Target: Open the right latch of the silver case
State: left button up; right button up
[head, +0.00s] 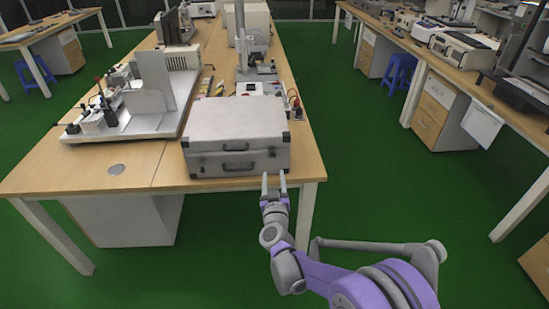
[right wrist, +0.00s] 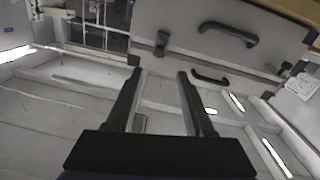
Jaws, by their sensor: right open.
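The silver case (head: 235,120) lies flat near the front edge of the wooden bench, its front face toward me, with two dark handles one above the other. A small dark latch (head: 272,153) shows on the right of its front. The case also fills the top right of the right wrist view (right wrist: 190,15), with one latch (right wrist: 161,44) just beyond the fingertips and another (right wrist: 286,69) at the far right. My right gripper (head: 274,175) is open and empty, its fingers pointing at the right part of the case front. My left gripper is out of view.
The case stands on a wooden bench (head: 130,172). A white instrument (head: 140,105) with levers is left of the case, and a grey stand (head: 255,75) is behind it. Green floor (head: 400,190) is free right of the bench.

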aim_at(273, 155)
jog(key=w, duration=0.7)
jog(key=w+p, duration=0.1)
jog(key=w, duration=0.2)
jog(key=shift+w+d, duration=0.3)
jog(key=shift+w, duration=0.1)
grip_shut()
